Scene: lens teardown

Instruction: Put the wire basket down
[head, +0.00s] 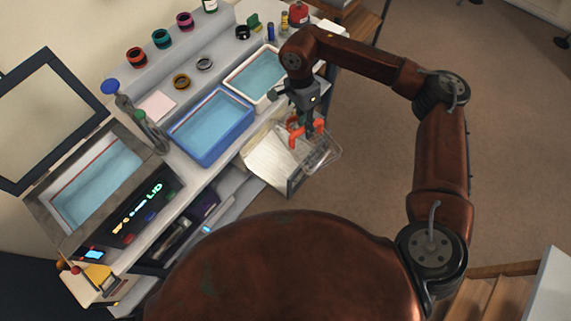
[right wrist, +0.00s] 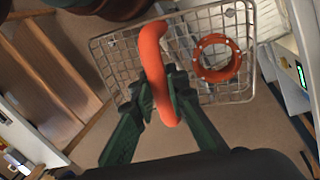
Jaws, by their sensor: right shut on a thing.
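The wire basket (head: 325,155) hangs from my right gripper (head: 305,127), past the front edge of the bench in the head view. In the right wrist view the basket (right wrist: 112,65) is a metal mesh with an orange-red handle (right wrist: 152,60). My right gripper (right wrist: 160,98) is shut on that handle. An orange-red ring (right wrist: 218,75) with small pale dots shows within the basket's outline. I cannot tell whether the basket touches anything below. My left gripper is in neither view.
A blue tray (head: 241,112) and a white tray (head: 233,77), both with blue liquid, stand on the bench. At left is an open basin (head: 50,222) with a raised lid (head: 95,101) and a lit panel. Several coloured rings sit on the back shelf (head: 212,35).

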